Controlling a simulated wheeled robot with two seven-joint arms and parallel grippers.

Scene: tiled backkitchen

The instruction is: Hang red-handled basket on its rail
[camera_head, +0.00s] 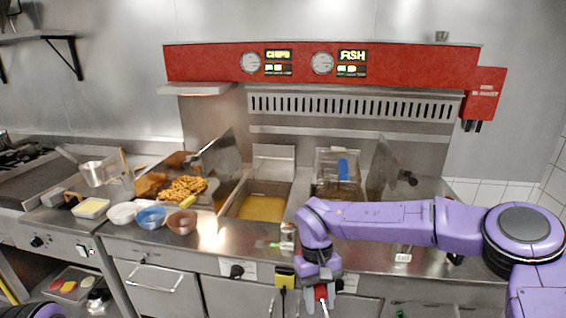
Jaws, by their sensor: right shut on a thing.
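My right gripper (321,294) is low at the front of the fryer counter, pointing down, and is shut on the red handle (321,291) of the red-handled basket. A thin metal rod runs down from the handle to the lower picture edge; the basket's wire body is out of view. A pale horizontal rail (350,134) crosses the back panel above the fryer wells, well behind and above the gripper. Only a bit of my left arm shows at the bottom left; its gripper is out of view.
A blue-handled basket (338,172) stands at the right fryer well. The left well (262,208) holds yellow oil. Fried food (182,189) lies in a tray to the left, with several bowls in front. A splash panel (381,172) stands right of the wells.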

